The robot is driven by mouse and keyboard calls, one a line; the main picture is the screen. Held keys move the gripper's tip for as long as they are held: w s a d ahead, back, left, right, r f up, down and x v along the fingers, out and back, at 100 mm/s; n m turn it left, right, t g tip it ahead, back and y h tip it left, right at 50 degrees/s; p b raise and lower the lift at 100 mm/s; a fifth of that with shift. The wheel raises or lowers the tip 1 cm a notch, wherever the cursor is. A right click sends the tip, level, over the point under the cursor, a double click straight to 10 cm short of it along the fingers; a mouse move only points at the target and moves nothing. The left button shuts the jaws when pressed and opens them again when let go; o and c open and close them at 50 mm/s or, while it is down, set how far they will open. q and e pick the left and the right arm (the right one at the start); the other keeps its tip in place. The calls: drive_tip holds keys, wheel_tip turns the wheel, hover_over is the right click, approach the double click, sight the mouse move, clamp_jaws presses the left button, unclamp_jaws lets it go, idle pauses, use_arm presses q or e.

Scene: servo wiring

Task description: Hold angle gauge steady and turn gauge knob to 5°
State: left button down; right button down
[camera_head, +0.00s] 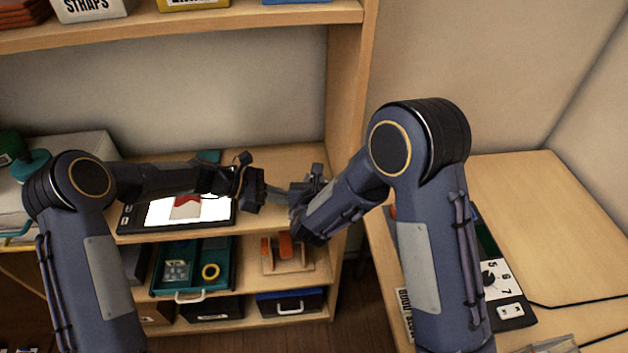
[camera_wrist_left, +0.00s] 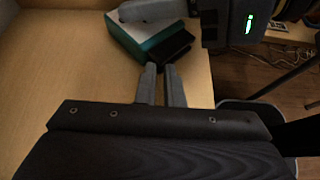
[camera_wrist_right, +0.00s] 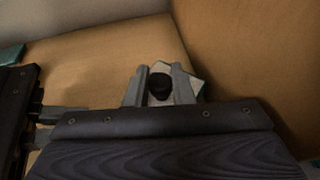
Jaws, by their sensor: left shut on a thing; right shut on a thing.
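The angle gauge (camera_wrist_left: 148,40) is a small box with a white top, teal side and black front end, seen in the left wrist view. My left gripper (camera_wrist_left: 160,68) has its fingers close together at the black end, shut on it. In the right wrist view, the black round gauge knob (camera_wrist_right: 160,87) stands on a pale plate. My right gripper (camera_wrist_right: 160,72) is shut on this knob, one finger on each side. In the head view my left gripper (camera_head: 280,196) and right gripper (camera_head: 296,192) meet above the shelf and largely hide the gauge. The angle reading is not legible.
A tablet (camera_head: 128,217) with a lit screen lies on the shelf left of the grippers. Below are a teal drawer (camera_head: 222,285) holding a yellow ring and a wooden stand (camera_head: 290,268) with orange parts. A dial box (camera_head: 512,310) sits on the right table.

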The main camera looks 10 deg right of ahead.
drive_tip(key=m+h, duration=0.2)
drive_tip(key=h, duration=0.1)
drive_tip(key=m+g+h, duration=0.1)
drive_tip(key=shift+a+m, duration=0.35)
drive_tip(key=shift+m, duration=0.05)
drive_tip(key=shift+m+g+h, duration=1.5)
drive_tip(key=shift+m+h, duration=0.4)
drive_tip(key=c, duration=1.4)
unclamp_jaws()
drive_tip(key=shift+r, duration=0.1)
drive_tip(key=shift+o, duration=0.7)
drive_tip(key=shift+d, duration=0.15)
drive_tip(key=shift+h, duration=0.3)
wheel_tip(320, 180, up, 10)
drive_tip(key=shift+f, duration=0.1)
